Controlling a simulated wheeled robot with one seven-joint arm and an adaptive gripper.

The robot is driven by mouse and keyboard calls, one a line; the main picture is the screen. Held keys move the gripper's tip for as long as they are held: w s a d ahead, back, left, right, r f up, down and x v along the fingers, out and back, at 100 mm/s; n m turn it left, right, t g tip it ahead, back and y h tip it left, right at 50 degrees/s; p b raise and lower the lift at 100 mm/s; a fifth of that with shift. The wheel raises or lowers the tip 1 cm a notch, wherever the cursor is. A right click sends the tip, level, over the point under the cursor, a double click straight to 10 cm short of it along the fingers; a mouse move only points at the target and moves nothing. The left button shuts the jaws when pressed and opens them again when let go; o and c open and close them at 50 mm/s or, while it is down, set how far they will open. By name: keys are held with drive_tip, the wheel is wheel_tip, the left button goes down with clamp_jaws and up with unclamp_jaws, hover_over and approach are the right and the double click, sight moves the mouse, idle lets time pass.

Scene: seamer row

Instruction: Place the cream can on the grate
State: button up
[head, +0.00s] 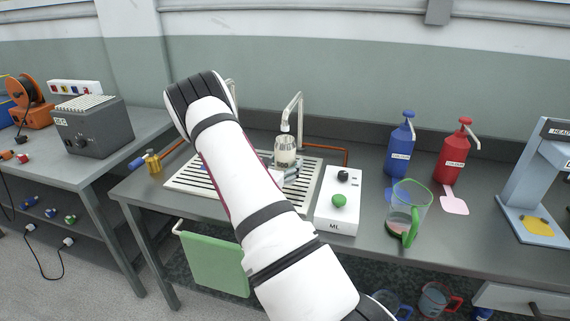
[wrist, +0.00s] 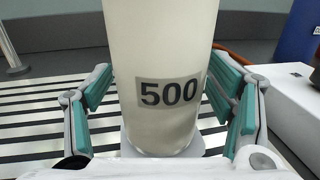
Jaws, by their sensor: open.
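The cream can (wrist: 160,50), marked 500, stands upright between the fingers of my gripper (wrist: 158,98) in the wrist view. The fingers are open, one on each side of it; contact is hard to tell. Its base appears to be on a pale round pad or plate at the grate (wrist: 40,122). In the head view the can (head: 285,150) is under a tap-like spout, above the right part of the slatted grate (head: 190,181). My arm hides the middle of the grate and most of my gripper.
The spout (head: 297,108) rises close behind the can. A white control box (head: 338,215) with black and green knobs stands right of the grate. Further right are a green-handled jug (head: 408,208), a blue bottle (head: 399,150) and a red bottle (head: 452,155). A brass fitting (head: 153,162) is left.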

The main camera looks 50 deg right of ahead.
drive_tip(key=shift+r, duration=0.15)
drive_tip(key=a, duration=0.3)
drive_tip(key=s+a, duration=0.1)
drive_tip(key=a, duration=0.3)
drive_tip(key=s+a, duration=0.1)
drive_tip(key=a, duration=0.3)
drive_tip(key=shift+s+a, duration=0.1)
drive_tip(key=shift+a, duration=0.1)
drive_tip(key=shift+a+r, duration=0.15)
drive_tip(key=s+a+r+m+g+y, duration=0.3)
drive_tip(key=s+a+r+m+g, duration=0.1)
drive_tip(key=s+r+m, duration=0.35)
drive_tip(key=s+a+r+m+g+y, duration=0.2)
drive_tip(key=s+a+r+m+g, duration=0.2)
drive_tip(key=s+r+m, duration=0.3)
drive_tip(key=s+a+r+m+t+y, duration=0.2)
drive_tip(key=s+a+y, duration=0.2)
drive_tip(key=a, duration=0.4)
drive_tip(key=s+a+r+m+t+y, duration=0.1)
drive_tip(key=s+a+t+y, duration=0.2)
drive_tip(key=a, duration=0.6)
drive_tip(key=s+a+r+m+t+y, duration=0.2)
drive_tip(key=s+a+y, duration=0.2)
drive_tip(key=a, duration=0.5)
drive_tip(key=shift+s+a+r+m+y, duration=0.2)
drive_tip(key=shift+s+r+m+y, duration=0.15)
drive_tip(key=shift+y, duration=0.45)
drive_tip(key=shift+p, duration=0.3)
